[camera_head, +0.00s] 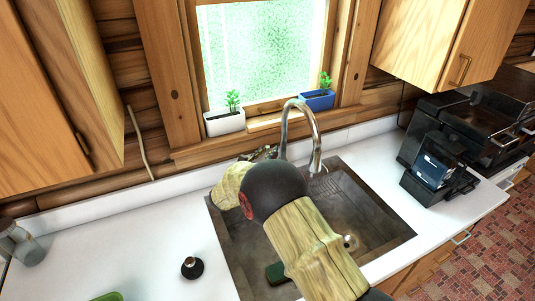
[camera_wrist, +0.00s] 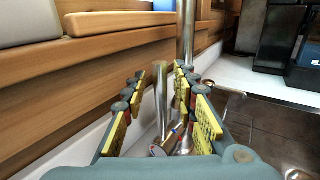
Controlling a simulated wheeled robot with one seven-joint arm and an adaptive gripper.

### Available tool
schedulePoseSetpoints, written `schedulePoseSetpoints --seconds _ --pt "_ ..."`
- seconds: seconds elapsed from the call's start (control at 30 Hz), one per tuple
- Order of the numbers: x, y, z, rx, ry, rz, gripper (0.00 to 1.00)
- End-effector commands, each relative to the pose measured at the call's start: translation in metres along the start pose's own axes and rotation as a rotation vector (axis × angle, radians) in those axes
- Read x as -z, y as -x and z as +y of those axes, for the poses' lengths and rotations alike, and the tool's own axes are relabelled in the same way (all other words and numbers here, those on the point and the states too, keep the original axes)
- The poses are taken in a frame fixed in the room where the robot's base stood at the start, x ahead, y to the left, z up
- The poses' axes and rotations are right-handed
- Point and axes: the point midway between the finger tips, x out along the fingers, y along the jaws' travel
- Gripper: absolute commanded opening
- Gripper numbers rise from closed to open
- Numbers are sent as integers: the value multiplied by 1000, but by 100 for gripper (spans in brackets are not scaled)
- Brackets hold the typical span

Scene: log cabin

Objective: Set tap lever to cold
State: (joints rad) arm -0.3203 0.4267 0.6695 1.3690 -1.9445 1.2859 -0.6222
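The silver tap (camera_head: 313,125) stands behind the sink, its curved spout reaching over the basin. In the wrist view, its upright pipe (camera_wrist: 187,35) rises just beyond my right finger. The tap lever (camera_wrist: 161,95) is a slim metal cylinder standing roughly upright, with red and blue marks near its base. My gripper (camera_wrist: 159,76) is open, with its yellow-padded fingers on either side of the lever. I see a gap at the left finger; contact at the right finger is hard to tell. In the head view, my arm hides the lever and most of my gripper.
The dark sink (camera_head: 375,215) lies under my arm. A white planter (camera_head: 224,123) and a blue planter (camera_head: 317,100) stand on the windowsill close behind the tap. A black coffee machine (camera_head: 436,170) is at right. A dark stopper-like object (camera_head: 192,268) is on the left counter.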

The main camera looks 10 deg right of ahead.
Motion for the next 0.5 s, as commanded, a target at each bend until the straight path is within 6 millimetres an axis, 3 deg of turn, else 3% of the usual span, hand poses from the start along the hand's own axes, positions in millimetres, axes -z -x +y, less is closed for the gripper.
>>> schedulePoseSetpoints --seconds 0.07,0.5 --pt "0 0 0 0 0 0 28" --pt "0 0 0 1 0 0 3"
